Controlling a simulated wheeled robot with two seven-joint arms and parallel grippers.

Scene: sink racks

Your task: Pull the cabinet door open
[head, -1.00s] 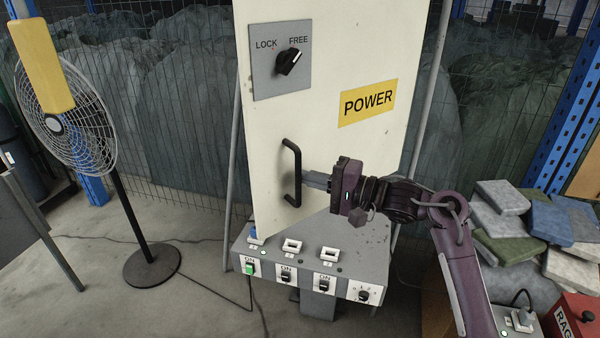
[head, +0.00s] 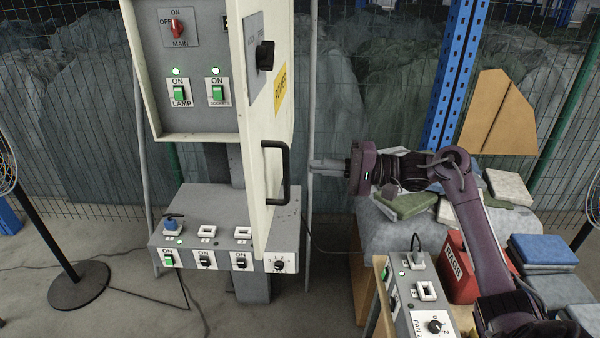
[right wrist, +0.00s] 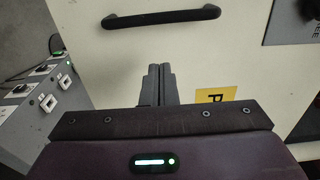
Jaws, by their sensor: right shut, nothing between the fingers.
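The cream cabinet door (head: 268,190) stands swung wide open, seen nearly edge-on in the head view, and the cabinet interior (head: 192,60) shows to its left. Its black bar handle (head: 283,172) is on the door's outer face. My right gripper (head: 315,165) is shut and empty, just right of the handle and apart from it. In the right wrist view the shut fingers (right wrist: 158,84) point at the door face (right wrist: 230,65), with the handle (right wrist: 160,18) beyond their tips. My left gripper is not in view.
A grey switch box (head: 205,225) sits below the cabinet. A second switch box (head: 425,305), a red box (head: 462,268) and stacked cloth bundles (head: 545,250) lie at the right. A fan's round base (head: 80,287) stands on the left floor.

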